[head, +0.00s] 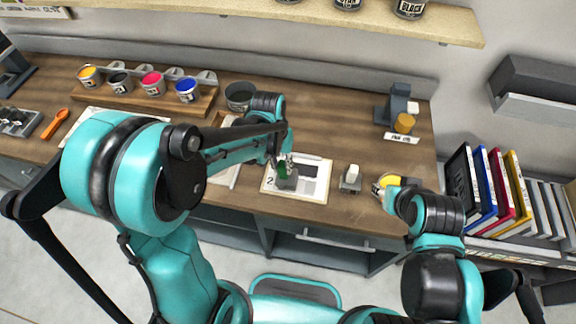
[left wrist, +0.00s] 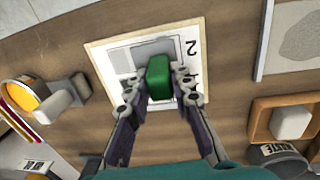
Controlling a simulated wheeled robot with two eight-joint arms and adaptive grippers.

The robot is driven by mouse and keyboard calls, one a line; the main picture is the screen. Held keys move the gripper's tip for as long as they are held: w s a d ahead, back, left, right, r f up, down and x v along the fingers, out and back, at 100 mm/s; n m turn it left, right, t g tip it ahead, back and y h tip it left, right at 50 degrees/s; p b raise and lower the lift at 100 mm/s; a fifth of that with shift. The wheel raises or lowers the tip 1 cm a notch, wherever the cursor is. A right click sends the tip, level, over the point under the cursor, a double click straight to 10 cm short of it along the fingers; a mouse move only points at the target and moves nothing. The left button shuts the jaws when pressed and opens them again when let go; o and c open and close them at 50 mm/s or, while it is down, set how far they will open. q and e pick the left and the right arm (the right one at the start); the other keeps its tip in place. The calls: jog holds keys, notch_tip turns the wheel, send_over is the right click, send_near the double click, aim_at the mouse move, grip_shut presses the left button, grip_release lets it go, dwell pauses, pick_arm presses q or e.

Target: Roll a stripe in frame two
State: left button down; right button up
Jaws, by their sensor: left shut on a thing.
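My left gripper (head: 285,165) is shut on a green block-like part (left wrist: 159,76), likely a roller handle. It holds this over a pale card (head: 324,184) marked 2. The card bears grey patches and also shows in the left wrist view (left wrist: 101,56). A grey piece (head: 288,182) shows just below the gripper; I cannot tell whether it touches the card. My right arm reaches in at the right, its end beside a yellow round thing (head: 387,182) with a black part. The right fingers cannot be made out.
A grey block with a white top (head: 351,178) stands right of the card. Ink cans, including a blue one (head: 187,90), stand in a wooden rack at the back left. A dark tub (head: 238,95) stands behind my left arm. Bare wood lies behind the card.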

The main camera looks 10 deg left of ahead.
pick_arm(q)
jog(key=a+r+p, duration=0.3)
jog(key=r+p, duration=0.1)
jog(key=r, duration=0.1)
jog(key=shift+a+r, duration=0.25)
jog(key=shift+r, duration=0.1)
dwell(0.7)
dwell(0.4)
dwell(0.3)
